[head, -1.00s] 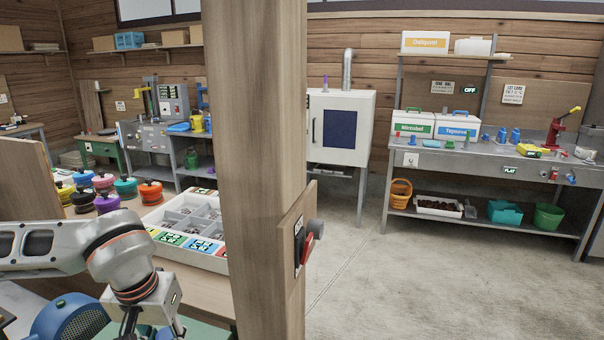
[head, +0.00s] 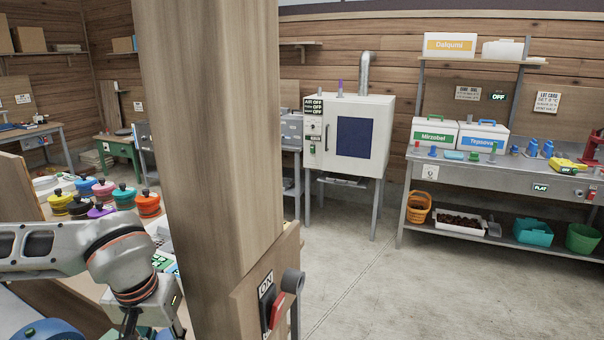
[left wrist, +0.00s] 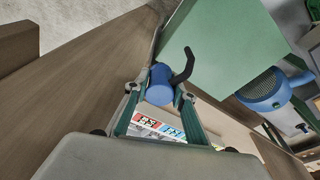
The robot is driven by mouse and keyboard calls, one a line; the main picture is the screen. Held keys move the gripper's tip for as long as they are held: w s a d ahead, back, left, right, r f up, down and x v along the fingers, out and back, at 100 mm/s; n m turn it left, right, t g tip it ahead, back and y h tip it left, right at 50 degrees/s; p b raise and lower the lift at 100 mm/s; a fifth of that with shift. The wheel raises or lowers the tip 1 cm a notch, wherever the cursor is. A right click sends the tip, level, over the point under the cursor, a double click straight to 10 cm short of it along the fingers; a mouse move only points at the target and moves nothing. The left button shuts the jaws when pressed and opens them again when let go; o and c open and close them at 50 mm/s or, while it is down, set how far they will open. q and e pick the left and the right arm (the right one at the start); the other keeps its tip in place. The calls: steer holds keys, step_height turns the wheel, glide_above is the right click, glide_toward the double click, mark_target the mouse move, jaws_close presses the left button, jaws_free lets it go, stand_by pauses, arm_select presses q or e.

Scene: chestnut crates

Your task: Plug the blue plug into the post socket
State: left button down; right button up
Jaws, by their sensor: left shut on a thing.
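My left gripper (left wrist: 160,88) is shut on the blue plug (left wrist: 159,92), a blue cylinder with a bent black cable, in the left wrist view. In the head view my left gripper's body shows at the bottom edge, left of the wooden post (head: 215,130); its fingertips and the plug are cut off there. The post carries a wooden board with an ON label (head: 266,283), a red lever (head: 277,309) and a grey round fitting (head: 292,281) on its right side. I cannot make out the socket opening. My right gripper is not in view.
The post blocks the view between the left bench with several colourful lidded pots (head: 124,196) and the white cabinet (head: 355,136). A grey workbench (head: 480,175) stands at the right. A blue motor-like housing (left wrist: 270,88) is near the gripper. The floor (head: 390,290) right of the post is clear.

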arm_select(q)
steer(key=shift+s+a, duration=0.15)
steer(key=shift+s+f+b, duration=0.1)
steer(key=shift+f+b, duration=0.25)
steer(key=shift+f, duration=0.5)
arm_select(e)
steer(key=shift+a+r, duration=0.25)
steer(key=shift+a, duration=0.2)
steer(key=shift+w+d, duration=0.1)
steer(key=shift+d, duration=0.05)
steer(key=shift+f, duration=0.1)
